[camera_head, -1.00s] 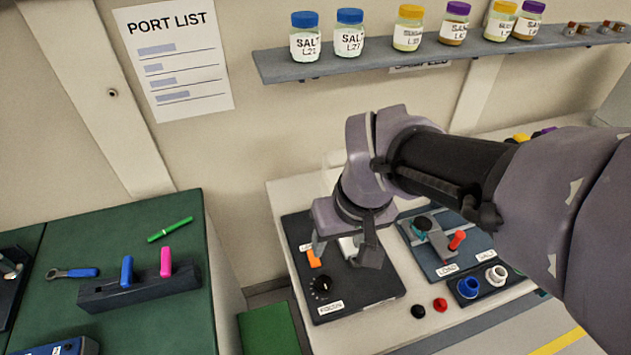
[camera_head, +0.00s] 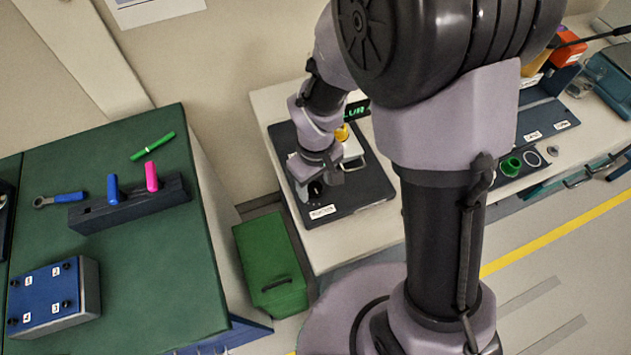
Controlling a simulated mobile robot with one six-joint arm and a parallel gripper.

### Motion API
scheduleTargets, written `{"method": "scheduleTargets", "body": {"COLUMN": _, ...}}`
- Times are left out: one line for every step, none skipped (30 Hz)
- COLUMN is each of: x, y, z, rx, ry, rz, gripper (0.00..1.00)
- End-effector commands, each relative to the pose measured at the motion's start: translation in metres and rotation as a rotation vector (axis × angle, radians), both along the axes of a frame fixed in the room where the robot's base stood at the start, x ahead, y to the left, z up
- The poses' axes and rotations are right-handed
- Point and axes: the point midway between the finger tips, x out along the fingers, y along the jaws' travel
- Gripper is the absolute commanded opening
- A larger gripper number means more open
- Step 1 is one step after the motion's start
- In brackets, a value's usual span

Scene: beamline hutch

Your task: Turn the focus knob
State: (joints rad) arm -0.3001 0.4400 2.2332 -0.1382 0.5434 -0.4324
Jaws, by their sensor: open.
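The black focus knob (camera_head: 315,187) sits near the front left corner of a dark panel (camera_head: 362,193), just behind a small white label (camera_head: 322,212). My gripper (camera_head: 318,183) points down over this corner, with its fingers open around or just above the knob. The fingers partly cover the knob, so I cannot tell whether they touch it. The knob's pointer mark is too small to read.
A yellow part (camera_head: 342,133) and a green-lit display (camera_head: 357,109) are behind my gripper. A green bin (camera_head: 270,265) stands on the floor left of the bench. A green table (camera_head: 150,250) holds tools at left. My arm hides the bench's middle.

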Motion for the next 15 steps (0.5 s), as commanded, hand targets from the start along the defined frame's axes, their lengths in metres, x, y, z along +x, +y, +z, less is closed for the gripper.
{"method": "scheduleTargets", "body": {"x": -0.0001, "y": -0.0001, "z": -0.0042, "rx": 0.0, "ry": 0.0, "rz": 0.0, "gripper": 0.56}}
{"method": "scheduleTargets", "body": {"x": 0.0001, "y": -0.0001, "z": -0.0052, "rx": 0.0, "ry": 0.0, "rz": 0.001, "gripper": 0.56}}
{"method": "scheduleTargets", "body": {"x": 0.0001, "y": 0.0, "z": -0.006, "rx": 0.0, "ry": -0.001, "rz": 0.001, "gripper": 0.56}}
{"method": "scheduleTargets", "body": {"x": 0.0003, "y": -0.0001, "z": -0.0062, "rx": 0.0, "ry": -0.001, "rz": 0.001, "gripper": 0.56}}
{"method": "scheduleTargets", "body": {"x": 0.0003, "y": -0.0001, "z": -0.0063, "rx": 0.0, "ry": -0.001, "rz": 0.001, "gripper": 0.56}}
{"method": "scheduleTargets", "body": {"x": 0.0002, "y": 0.0, "z": -0.0061, "rx": 0.0, "ry": -0.001, "rz": 0.001, "gripper": 0.56}}
{"method": "scheduleTargets", "body": {"x": 0.0002, "y": 0.0, "z": -0.006, "rx": 0.0, "ry": -0.001, "rz": 0.001, "gripper": 0.56}}
{"method": "scheduleTargets", "body": {"x": 0.0001, "y": 0.0, "z": -0.0058, "rx": 0.0, "ry": -0.001, "rz": 0.001, "gripper": 0.56}}
{"method": "scheduleTargets", "body": {"x": 0.0001, "y": 0.0, "z": -0.0057, "rx": 0.0, "ry": -0.001, "rz": 0.0, "gripper": 0.56}}
{"method": "scheduleTargets", "body": {"x": 0.0001, "y": 0.0, "z": -0.0057, "rx": 0.0, "ry": -0.001, "rz": 0.0, "gripper": 0.56}}
{"method": "scheduleTargets", "body": {"x": 0.0001, "y": 0.0, "z": -0.0057, "rx": 0.001, "ry": -0.001, "rz": 0.0, "gripper": 0.5}}
{"method": "scheduleTargets", "body": {"x": 0.0001, "y": 0.0, "z": -0.0057, "rx": 0.001, "ry": -0.001, "rz": 0.0, "gripper": 0.43}}
{"method": "scheduleTargets", "body": {"x": 0.0001, "y": 0.0, "z": -0.0057, "rx": 0.001, "ry": -0.001, "rz": 0.0, "gripper": 0.37}}
{"method": "scheduleTargets", "body": {"x": 0.0001, "y": 0.0, "z": -0.0056, "rx": 0.001, "ry": -0.001, "rz": 0.0, "gripper": 0.31}}
{"method": "scheduleTargets", "body": {"x": 0.0001, "y": 0.0, "z": -0.0056, "rx": 0.001, "ry": -0.001, "rz": 0.0, "gripper": 0.23}}
